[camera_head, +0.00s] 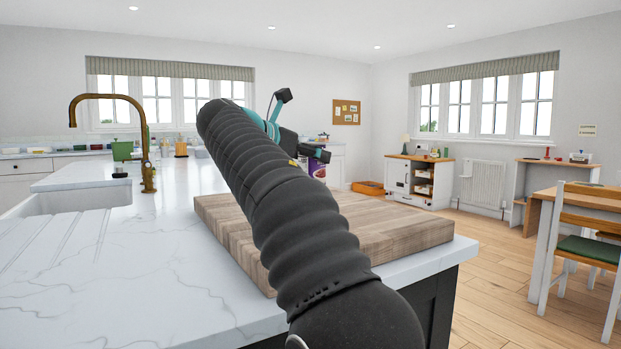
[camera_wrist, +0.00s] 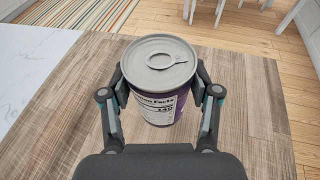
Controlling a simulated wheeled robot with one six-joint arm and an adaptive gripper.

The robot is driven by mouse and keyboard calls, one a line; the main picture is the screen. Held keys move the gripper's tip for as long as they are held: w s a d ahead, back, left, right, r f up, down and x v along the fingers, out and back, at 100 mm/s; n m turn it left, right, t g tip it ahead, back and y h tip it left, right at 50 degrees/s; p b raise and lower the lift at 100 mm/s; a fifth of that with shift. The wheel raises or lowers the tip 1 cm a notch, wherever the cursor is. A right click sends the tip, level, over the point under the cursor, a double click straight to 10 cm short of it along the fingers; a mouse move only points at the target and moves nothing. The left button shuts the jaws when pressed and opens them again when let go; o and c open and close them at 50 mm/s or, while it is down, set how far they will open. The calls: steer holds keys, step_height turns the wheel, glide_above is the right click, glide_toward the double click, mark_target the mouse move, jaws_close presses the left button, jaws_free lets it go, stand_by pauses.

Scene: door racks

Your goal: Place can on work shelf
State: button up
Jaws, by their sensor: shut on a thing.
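A can (camera_wrist: 160,85) with a grey pull-tab lid and a purple and white label is upright between the two fingers of my gripper (camera_wrist: 158,95) in the wrist view. The fingers are shut on its sides. In the head view, part of the can's purple label (camera_head: 317,169) shows beyond my arm, above the wooden board (camera_head: 400,222). Whether its base touches the board cannot be told. My arm hides most of the gripper in the head view. A white unit with shelves (camera_head: 419,181) stands by the far wall; I cannot tell if it is the work shelf.
The board lies on a white marble counter (camera_head: 150,260) with a brass tap (camera_head: 148,165) at the left. A desk (camera_head: 553,170), a table (camera_head: 580,200) and chairs stand at the right. Open wooden floor (camera_head: 490,265) lies between the counter and the furniture.

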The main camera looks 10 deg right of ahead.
steer(key=shift+d+f+b, duration=0.1)
steer(key=shift+f+b, duration=0.95)
steer(key=shift+f, duration=1)
steer(key=shift+f, duration=0.15)
steer(key=o, duration=1.5)
steer(key=shift+w, duration=0.1)
